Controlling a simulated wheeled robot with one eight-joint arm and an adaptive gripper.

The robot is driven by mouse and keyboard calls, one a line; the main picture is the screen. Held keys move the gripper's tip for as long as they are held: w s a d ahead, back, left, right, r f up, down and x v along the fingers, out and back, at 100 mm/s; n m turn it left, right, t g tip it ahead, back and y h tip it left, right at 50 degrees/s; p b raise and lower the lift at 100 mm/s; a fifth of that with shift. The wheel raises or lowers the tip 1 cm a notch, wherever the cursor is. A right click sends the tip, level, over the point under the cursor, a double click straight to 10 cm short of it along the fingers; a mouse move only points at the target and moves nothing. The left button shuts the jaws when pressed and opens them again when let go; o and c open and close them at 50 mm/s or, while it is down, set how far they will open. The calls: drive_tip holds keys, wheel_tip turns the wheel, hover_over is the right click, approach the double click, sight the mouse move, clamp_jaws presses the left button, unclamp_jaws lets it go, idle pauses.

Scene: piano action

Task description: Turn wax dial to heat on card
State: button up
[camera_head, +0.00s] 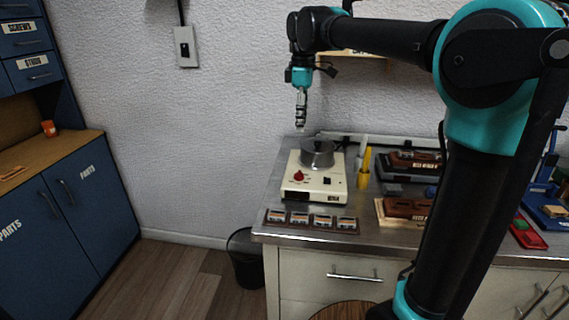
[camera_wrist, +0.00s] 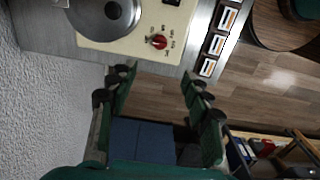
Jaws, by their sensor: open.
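The wax heater (camera_head: 318,188) is a cream box with a metal pot (camera_head: 317,153) on top, standing at the left end of the counter. Its red dial (camera_head: 298,176) is on the front left. In the wrist view the red dial (camera_wrist: 158,42) has small printed marks around it, too small to read. A row of several small cards (camera_head: 311,220) lies along the counter's front edge; some cards (camera_wrist: 217,44) also show in the wrist view. My gripper (camera_head: 301,122) is open and empty, in the air above and behind the heater, apart from the dial.
A yellow-handled tool (camera_head: 365,168) stands in a holder right of the heater. Brown blocks (camera_head: 405,209) and other gear fill the counter further right. A dark bin (camera_head: 246,258) stands on the floor at the counter's left end.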

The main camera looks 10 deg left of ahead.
sight(299, 172)
wheel_tip(299, 172, down, 17)
drive_tip(key=shift+f, duration=0.15)
idle(0.5)
clamp_jaws()
